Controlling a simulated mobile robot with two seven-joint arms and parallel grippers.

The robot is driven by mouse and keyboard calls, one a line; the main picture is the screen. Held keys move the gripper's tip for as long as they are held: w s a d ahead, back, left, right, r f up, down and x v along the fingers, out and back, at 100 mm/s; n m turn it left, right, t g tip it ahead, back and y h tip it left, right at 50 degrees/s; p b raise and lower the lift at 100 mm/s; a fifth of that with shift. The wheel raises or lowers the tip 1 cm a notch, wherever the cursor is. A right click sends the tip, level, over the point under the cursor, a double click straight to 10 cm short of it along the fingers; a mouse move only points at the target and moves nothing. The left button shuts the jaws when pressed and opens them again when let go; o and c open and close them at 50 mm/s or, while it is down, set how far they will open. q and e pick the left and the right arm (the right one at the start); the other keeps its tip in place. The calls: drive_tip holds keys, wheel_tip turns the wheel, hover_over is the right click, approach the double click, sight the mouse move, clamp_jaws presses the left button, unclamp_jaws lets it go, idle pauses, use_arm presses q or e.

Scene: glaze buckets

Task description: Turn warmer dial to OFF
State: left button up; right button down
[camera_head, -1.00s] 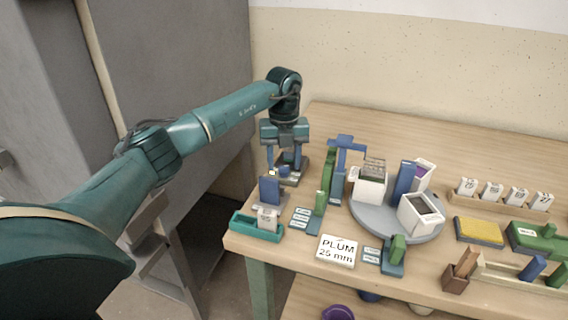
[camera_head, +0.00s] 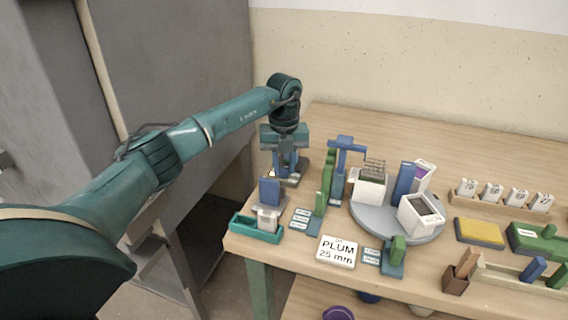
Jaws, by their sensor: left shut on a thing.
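My left gripper (camera_head: 288,174) points down at the back left of the table. Its fingers are closed on a small blue part that I take to be the warmer dial; the fingers hide most of it, and its setting cannot be read. A grey base (camera_head: 301,170), seemingly the warmer, shows beside and below the fingers. My right gripper is not in view.
In front of the gripper stand a blue block (camera_head: 269,191) and a teal tray (camera_head: 246,227). Green and blue upright pieces (camera_head: 326,176) stand close on the right. A grey round turntable (camera_head: 373,222) carries white buckets. A PLUM 25 mm card (camera_head: 338,251) lies at the front.

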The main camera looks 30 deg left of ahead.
sight(282, 168)
use_arm(q)
drive_tip(key=shift+r+m+p, duration=0.1)
drive_tip(key=shift+m+p, duration=0.2)
drive_tip(key=m+p, duration=0.2)
drive_tip(key=m, duration=0.1)
drive_tip(key=shift+a+m, duration=0.1)
drive_tip(key=shift+m, duration=0.3)
drive_tip(key=m+p, duration=0.1)
drive_tip(key=m, duration=0.4)
drive_tip(key=shift+a, duration=0.1)
drive_tip(key=shift+m, duration=0.4)
drive_tip(key=o, duration=1)
wheel_tip(282, 168, up, 13)
drive_tip(key=shift+r, duration=0.1)
drive_tip(key=shift+s, duration=0.1)
idle(0.3)
